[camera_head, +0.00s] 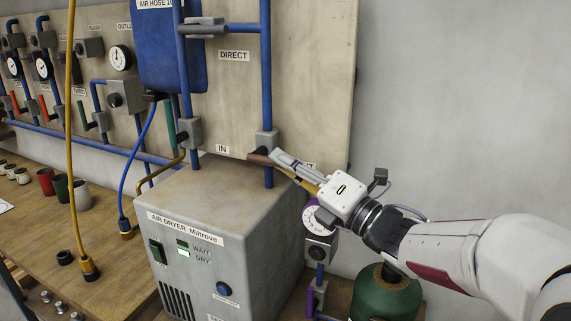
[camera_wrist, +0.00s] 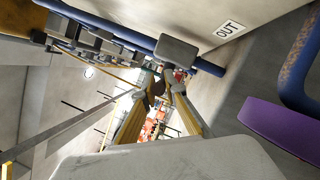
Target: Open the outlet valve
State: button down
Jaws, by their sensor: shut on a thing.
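The outlet valve (camera_head: 267,141) is a grey block on a vertical blue pipe, right of the IN label. Its brown handle (camera_head: 259,158) lies roughly level and runs into my gripper (camera_head: 278,164). My gripper reaches in from the right and is shut on the handle. In the wrist view, the grey valve block (camera_wrist: 176,50) sits beside the OUT label (camera_wrist: 228,29). There the yellow-sided fingers of my gripper (camera_wrist: 164,88) close together just below the block. The part of the handle between the fingers is mostly hidden.
The air dryer (camera_head: 231,237) stands below the valve with its DRY light green. The inlet valve (camera_head: 188,133) with a green handle is to the left. A round gauge (camera_head: 314,217) and a green tank (camera_head: 386,296) are below my gripper. The wall at right is clear.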

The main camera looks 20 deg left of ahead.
jog(key=shift+r, duration=0.2)
jog(key=shift+a+r+n+g+h, duration=0.1)
jog(key=shift+r+n+g+h, duration=0.4)
jog(key=shift+h, duration=0.6)
jog(key=shift+a+r+n+g+h, duration=0.15)
jog(key=shift+a+r+n+h, duration=0.1)
jog(key=shift+r+h, duration=0.45)
jog(key=shift+a+r+n+g+h, duration=0.15)
jog(key=shift+a+r+n+h, duration=0.15)
jog(key=shift+h, duration=0.6)
jog(key=shift+a+r+n+g+h, duration=0.2)
jog(key=shift+a+r+h, duration=0.15)
jog(key=shift+h, duration=0.45)
jog(key=shift+a+r+n+g+h, duration=0.2)
jog(key=shift+r+h, duration=0.25)
jog(key=shift+h, duration=0.35)
jog(key=shift+a+r+h, duration=0.3)
jog(key=shift+a+h, duration=0.15)
jog(key=shift+h, duration=0.35)
jog(key=shift+a+h, duration=0.15)
jog(key=shift+h, duration=0.25)
jog(key=c, duration=2.1)
grip_release()
jog(key=shift+r, duration=0.1)
